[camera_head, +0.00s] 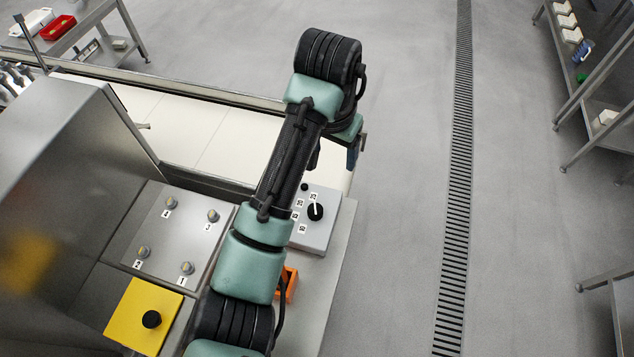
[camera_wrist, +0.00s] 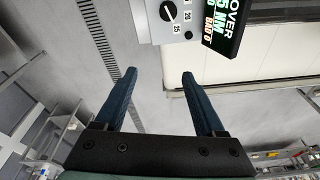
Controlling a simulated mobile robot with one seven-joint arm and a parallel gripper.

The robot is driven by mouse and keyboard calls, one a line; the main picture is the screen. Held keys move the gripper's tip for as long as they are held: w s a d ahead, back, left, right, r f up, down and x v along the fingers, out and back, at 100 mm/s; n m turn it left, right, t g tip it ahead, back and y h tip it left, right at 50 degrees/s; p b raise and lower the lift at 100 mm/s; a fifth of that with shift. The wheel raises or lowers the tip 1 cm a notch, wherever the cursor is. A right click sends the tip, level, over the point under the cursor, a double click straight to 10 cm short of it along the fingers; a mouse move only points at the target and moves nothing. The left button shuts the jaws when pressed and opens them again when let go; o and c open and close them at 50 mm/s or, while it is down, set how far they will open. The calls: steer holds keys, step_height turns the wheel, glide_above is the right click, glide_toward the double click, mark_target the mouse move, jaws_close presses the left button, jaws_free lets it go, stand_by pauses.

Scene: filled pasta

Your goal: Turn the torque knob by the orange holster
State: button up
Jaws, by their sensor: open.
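The torque knob (camera_head: 315,211) is a round black dial with a white pointer line, on a light grey control box with number labels. The orange holster (camera_head: 288,284) sits below that box in the head view, partly hidden by my arm. In the wrist view the knob (camera_wrist: 167,11) shows at the top edge, beside the numbers 20 and 25. My gripper (camera_wrist: 161,77) has its two blue fingers spread with nothing between them. The knob is beyond the fingertips and apart from them. In the head view only a bit of a blue finger (camera_head: 352,158) shows past the arm.
A dark display (camera_wrist: 227,25) with lit text stands beside the control box. A panel with several numbered knobs (camera_head: 180,235) and a yellow box with a black button (camera_head: 151,319) lie left of my arm. A white conveyor (camera_head: 220,130) runs behind.

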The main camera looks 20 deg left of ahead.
mark_target(315, 208)
steer(key=s+f+b, duration=0.1)
steer(key=f, duration=0.4)
steer(key=s+a+f+g, duration=0.1)
steer(key=f, duration=0.4)
steer(key=s+a+f+g+b, duration=0.1)
steer(key=f, duration=0.3)
steer(key=shift+s+a+f+b, duration=0.1)
steer(key=shift+s+f+b, duration=0.2)
steer(key=shift+f, duration=0.1)
jaws_close()
